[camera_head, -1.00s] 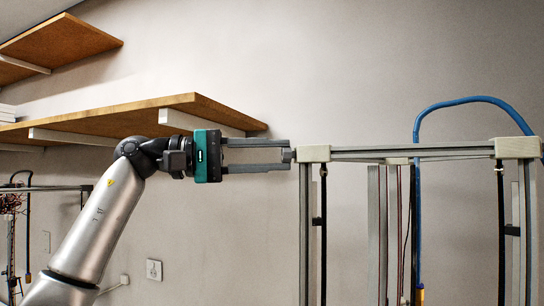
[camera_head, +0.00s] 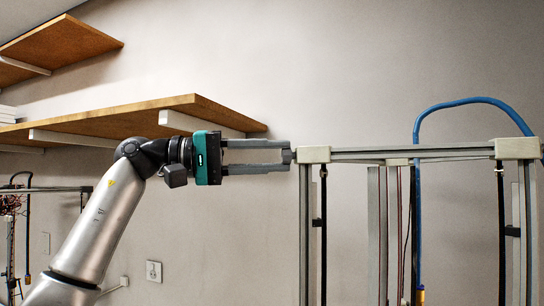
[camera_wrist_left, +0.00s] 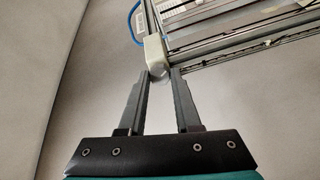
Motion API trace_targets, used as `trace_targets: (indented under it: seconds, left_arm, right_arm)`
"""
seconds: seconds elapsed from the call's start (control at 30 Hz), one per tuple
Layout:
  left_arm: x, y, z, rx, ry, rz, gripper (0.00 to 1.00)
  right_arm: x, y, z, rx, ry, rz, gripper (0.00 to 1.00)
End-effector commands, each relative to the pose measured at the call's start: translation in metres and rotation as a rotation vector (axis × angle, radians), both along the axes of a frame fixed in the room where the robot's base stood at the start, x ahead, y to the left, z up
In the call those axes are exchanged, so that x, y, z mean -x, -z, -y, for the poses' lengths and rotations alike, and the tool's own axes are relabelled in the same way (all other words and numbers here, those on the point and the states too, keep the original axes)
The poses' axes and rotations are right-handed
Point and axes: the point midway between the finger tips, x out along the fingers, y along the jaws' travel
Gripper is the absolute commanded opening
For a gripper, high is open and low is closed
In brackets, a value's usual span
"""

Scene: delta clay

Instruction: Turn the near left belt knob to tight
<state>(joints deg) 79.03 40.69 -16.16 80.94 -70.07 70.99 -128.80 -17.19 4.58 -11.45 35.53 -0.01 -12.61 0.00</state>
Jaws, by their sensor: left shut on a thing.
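The near left belt knob (camera_head: 287,156) is a small grey piece on the left side of the pale corner block (camera_head: 314,154) of the metal frame. My left gripper (camera_head: 280,156) reaches it level from the left, and its two long grey fingers are shut on the knob. In the left wrist view the fingertips (camera_wrist_left: 160,76) meet at the knob beside the pale corner block (camera_wrist_left: 156,56); the knob is mostly hidden between them. I cannot read how tight the knob is. My right gripper is in neither view.
The frame's top rail (camera_head: 410,153) runs right to another pale corner block (camera_head: 516,149). A blue hose (camera_head: 470,101) arches above it. A wooden shelf (camera_head: 130,117) hangs behind my left arm. The wall space above the gripper is clear.

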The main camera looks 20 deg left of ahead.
Motion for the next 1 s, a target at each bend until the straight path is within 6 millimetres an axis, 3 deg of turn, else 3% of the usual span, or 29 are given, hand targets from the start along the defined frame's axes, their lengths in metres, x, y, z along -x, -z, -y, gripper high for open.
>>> trace_targets:
  seconds: [0.03, 0.27, 0.63, 0.77, 1.0]
  left_arm:
    - [0.0, 0.0, 0.0, -0.001, 0.002, -0.002, 0.35]
    - [0.0, 0.0, 0.0, -0.001, 0.001, -0.001, 0.61]
    - [0.003, 0.001, -0.006, 0.001, -0.002, -0.001, 0.62]
    - [0.011, 0.002, -0.024, 0.001, -0.004, -0.001, 0.62]
    - [0.036, 0.004, -0.076, 0.003, -0.004, -0.001, 0.62]
  right_arm:
    - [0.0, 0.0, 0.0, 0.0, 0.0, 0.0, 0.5]
    - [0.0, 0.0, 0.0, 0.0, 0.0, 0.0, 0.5]
    - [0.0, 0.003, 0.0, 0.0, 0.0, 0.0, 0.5]
    - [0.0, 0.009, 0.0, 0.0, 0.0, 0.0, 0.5]
    - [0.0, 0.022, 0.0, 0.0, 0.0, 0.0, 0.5]
